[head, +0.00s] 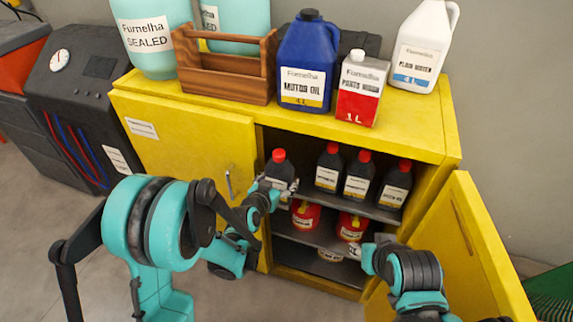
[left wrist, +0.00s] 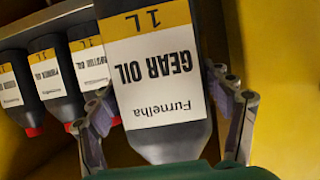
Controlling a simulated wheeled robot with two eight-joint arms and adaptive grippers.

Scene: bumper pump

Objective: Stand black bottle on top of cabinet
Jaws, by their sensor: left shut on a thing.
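The black bottle (head: 280,166), with a red cap and a white and yellow label, stands at the left of the yellow cabinet's (head: 186,122) upper shelf. My left gripper (head: 276,185) is shut around it. In the left wrist view the bottle (left wrist: 160,70) appears upside down, its label reads "Gear Oil", and a finger of my left gripper (left wrist: 165,118) lies on each side. Whether the bottle touches the shelf is unclear. My right gripper (head: 368,256) is low in front of the opening; its fingers are too unclear to judge.
Several black bottles (head: 358,178) stand right of the held one. Red containers (head: 304,214) are on the lower shelf. The cabinet top bears a wooden caddy (head: 225,84), blue jug (head: 307,62), red-white can (head: 360,92) and white jug (head: 422,50). The right door (head: 470,245) is open.

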